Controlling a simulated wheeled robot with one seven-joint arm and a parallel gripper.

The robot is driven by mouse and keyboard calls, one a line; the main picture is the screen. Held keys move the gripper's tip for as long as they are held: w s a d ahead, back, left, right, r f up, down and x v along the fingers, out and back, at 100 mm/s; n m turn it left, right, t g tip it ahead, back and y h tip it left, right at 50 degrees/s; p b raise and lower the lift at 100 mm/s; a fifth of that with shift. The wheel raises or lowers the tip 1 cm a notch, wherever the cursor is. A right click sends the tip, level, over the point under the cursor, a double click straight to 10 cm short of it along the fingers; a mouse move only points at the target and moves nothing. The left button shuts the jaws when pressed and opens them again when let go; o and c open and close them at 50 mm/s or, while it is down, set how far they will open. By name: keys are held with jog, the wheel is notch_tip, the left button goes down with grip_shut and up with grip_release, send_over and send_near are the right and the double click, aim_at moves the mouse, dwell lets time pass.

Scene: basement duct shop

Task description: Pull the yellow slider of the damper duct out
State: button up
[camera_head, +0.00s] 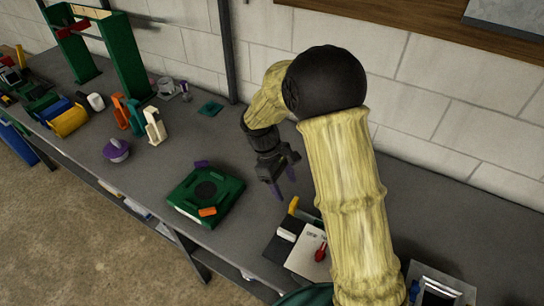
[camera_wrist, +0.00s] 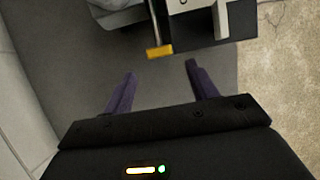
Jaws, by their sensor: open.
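The yellow slider (camera_head: 293,205) shows as a small yellow end piece at the far edge of a dark unit, taken to be the damper duct (camera_head: 272,250), on the bench. My arm hides part of this area. In the wrist view, the yellow end (camera_wrist: 159,51) tips a dark bar near the top centre. My gripper (camera_head: 288,178) is open and empty, left of and above the slider in the head view. In the wrist view its purple fingers (camera_wrist: 160,69) stand apart, with the yellow end just past their tips and sideways between them. No contact shows.
A white panel with a red handle (camera_head: 319,251) lies beside the dark unit. A green box with an orange piece (camera_head: 207,197) sits left of my gripper. A purple round item (camera_head: 116,150) and a green frame (camera_head: 124,57) stand farther left. A block wall runs behind the bench.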

jog(key=b+v, duration=0.1)
jog(key=v, duration=0.9)
jog(key=shift+a+r, duration=0.25)
jog(key=shift+r, duration=0.1)
